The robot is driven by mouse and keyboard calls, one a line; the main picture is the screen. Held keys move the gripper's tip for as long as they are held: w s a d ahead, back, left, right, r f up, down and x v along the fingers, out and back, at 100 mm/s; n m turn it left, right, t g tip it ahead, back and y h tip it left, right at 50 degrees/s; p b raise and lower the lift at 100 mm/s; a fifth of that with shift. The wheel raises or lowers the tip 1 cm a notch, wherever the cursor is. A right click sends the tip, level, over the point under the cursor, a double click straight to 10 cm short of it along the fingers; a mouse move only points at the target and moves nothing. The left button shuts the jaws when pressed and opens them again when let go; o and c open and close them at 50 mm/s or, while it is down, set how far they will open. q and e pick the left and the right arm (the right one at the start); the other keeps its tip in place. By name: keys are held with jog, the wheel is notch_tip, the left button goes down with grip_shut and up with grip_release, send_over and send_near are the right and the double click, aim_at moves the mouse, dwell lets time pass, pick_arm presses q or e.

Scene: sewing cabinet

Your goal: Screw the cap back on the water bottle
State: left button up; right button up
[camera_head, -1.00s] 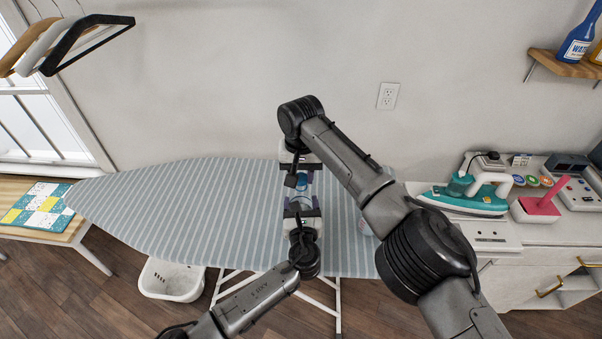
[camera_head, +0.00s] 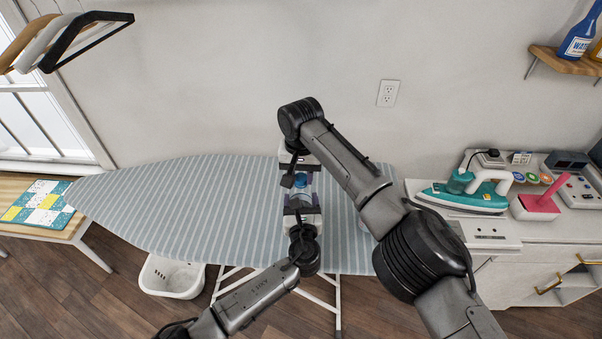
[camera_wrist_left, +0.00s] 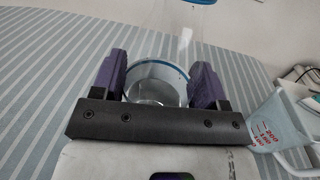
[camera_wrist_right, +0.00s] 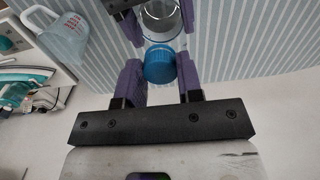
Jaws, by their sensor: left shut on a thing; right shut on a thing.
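The clear water bottle (camera_head: 301,201) is above the striped ironing board. My left gripper (camera_head: 302,213) is shut around it, with purple fingers on both sides in the left wrist view (camera_wrist_left: 158,85). The blue cap (camera_head: 300,185) is at the bottle's top end. My right gripper (camera_head: 302,180) is shut on the cap. In the right wrist view the cap (camera_wrist_right: 160,64) lies between its purple fingers, directly at the bottle's mouth end (camera_wrist_right: 160,20). I cannot tell whether its thread is engaged or a small gap remains.
The ironing board (camera_head: 180,205) has free room at left. A measuring cup (camera_wrist_right: 67,38) stands on it, mostly hidden by my right arm in the head view. A teal iron (camera_head: 465,197) sits on the cabinet at right. A white basket (camera_head: 172,278) is below.

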jog(key=m, duration=0.4)
jog(key=shift+a, duration=0.1)
jog(key=m, duration=1)
jog(key=shift+w+m, duration=0.1)
jog(key=shift+m, duration=0.2)
jog(key=m, duration=0.6)
jog(key=shift+m, duration=0.3)
jog(key=m, duration=0.4)
jog(key=shift+w, duration=0.1)
jog(key=m, duration=0.3)
jog(key=o, duration=0.9)
